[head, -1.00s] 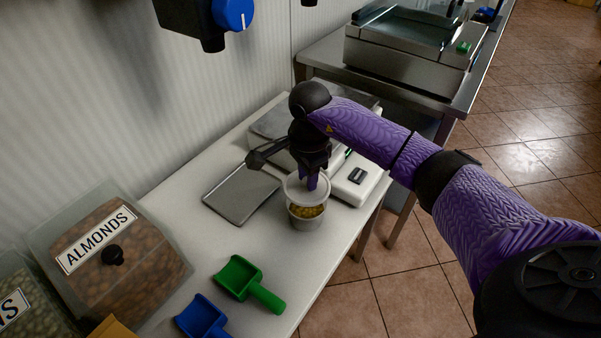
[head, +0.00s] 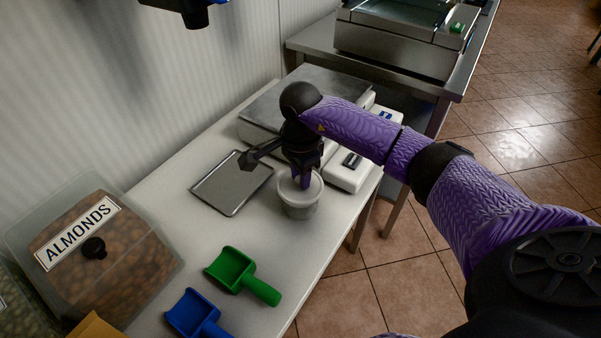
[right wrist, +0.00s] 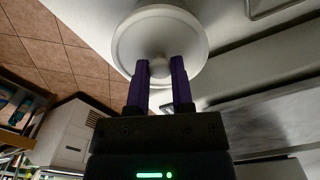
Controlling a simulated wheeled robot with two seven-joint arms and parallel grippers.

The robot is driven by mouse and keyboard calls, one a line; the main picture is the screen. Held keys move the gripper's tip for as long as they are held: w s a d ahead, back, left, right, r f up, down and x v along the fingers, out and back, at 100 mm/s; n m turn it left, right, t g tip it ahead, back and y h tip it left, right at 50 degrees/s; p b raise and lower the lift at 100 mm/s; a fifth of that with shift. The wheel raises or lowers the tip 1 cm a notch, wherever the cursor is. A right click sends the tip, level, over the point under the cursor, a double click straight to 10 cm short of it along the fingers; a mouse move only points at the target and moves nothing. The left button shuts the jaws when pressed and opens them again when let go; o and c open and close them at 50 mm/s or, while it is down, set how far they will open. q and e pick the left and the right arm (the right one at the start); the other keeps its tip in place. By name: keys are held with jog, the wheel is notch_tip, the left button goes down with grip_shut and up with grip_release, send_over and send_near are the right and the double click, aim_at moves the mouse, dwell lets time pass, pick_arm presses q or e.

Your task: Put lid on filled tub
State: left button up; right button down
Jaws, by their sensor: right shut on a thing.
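The tub (head: 298,206) stands upright on the white counter, in front of the scale. The round, pale lid (head: 314,188) is at the tub's mouth and hides the filling; I cannot tell whether it is fully seated. My right gripper (head: 305,183) points down from above and is shut on the lid's middle. In the right wrist view the lid (right wrist: 160,28) fills the top, with the purple fingers (right wrist: 160,75) on its small central knob. The tub is hidden behind the lid there.
A metal tray (head: 232,187) lies left of the tub. The scale (head: 348,172) is just behind it. A green scoop (head: 238,272), a blue scoop (head: 192,312) and an almond bin (head: 110,265) are nearer. The counter's right edge is close to the tub.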

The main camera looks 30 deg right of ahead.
jog(key=shift+f, duration=0.2)
dwell(1.0)
grip_release()
dwell(0.6)
jog(key=shift+r+p, duration=0.8)
jog(key=shift+r, duration=0.6)
jog(key=shift+r+p, duration=1.6)
jog(key=shift+r, duration=0.6)
jog(key=shift+f, duration=0.1)
